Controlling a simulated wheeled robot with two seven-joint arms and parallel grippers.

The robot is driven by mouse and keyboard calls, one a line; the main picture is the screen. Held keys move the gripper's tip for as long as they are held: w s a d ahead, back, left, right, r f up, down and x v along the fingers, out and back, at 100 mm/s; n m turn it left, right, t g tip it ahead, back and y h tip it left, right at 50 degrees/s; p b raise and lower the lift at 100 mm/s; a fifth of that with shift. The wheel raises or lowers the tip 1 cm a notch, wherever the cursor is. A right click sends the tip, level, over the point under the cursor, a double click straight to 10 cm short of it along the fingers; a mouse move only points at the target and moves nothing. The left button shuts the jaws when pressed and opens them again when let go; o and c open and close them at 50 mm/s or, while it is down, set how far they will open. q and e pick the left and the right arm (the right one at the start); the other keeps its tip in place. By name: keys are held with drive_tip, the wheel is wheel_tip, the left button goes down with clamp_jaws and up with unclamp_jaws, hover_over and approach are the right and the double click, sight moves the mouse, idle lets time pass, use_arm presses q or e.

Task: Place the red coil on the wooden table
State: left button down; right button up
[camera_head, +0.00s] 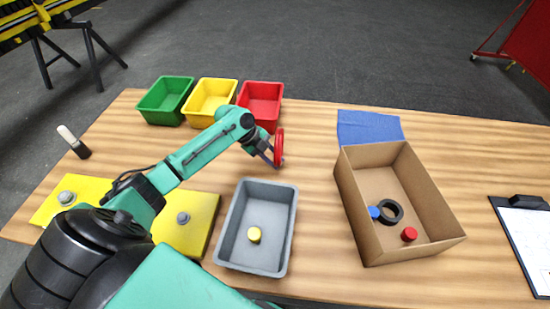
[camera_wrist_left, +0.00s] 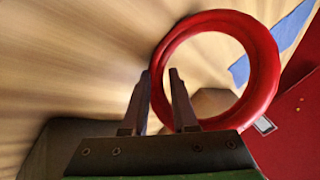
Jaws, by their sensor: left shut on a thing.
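The red coil (camera_head: 279,147) is a ring held upright in my left gripper (camera_head: 271,156), just in front of the red bin in the head view. In the left wrist view the red coil (camera_wrist_left: 269,60) shows as a full ring, with its near-left rim between the two fingers of my left gripper (camera_wrist_left: 162,75). The wooden table (camera_head: 318,165) lies beneath; I cannot tell the exact height of the coil above it. My right gripper is not in view.
Green (camera_head: 165,98), yellow (camera_head: 211,100) and red (camera_head: 261,101) bins line the back. A grey tray (camera_head: 228,225) holds a yellow piece. A cardboard box (camera_head: 352,205) holds small parts. Bare wood lies between the tray and box. A clipboard (camera_head: 523,240) is at right.

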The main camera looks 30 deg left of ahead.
use_arm(q)
drive_tip(key=c, duration=1)
unclamp_jaws()
drive_tip(key=b+v, duration=0.3)
drive_tip(key=v, duration=0.9)
drive_tip(key=shift+b, duration=0.3)
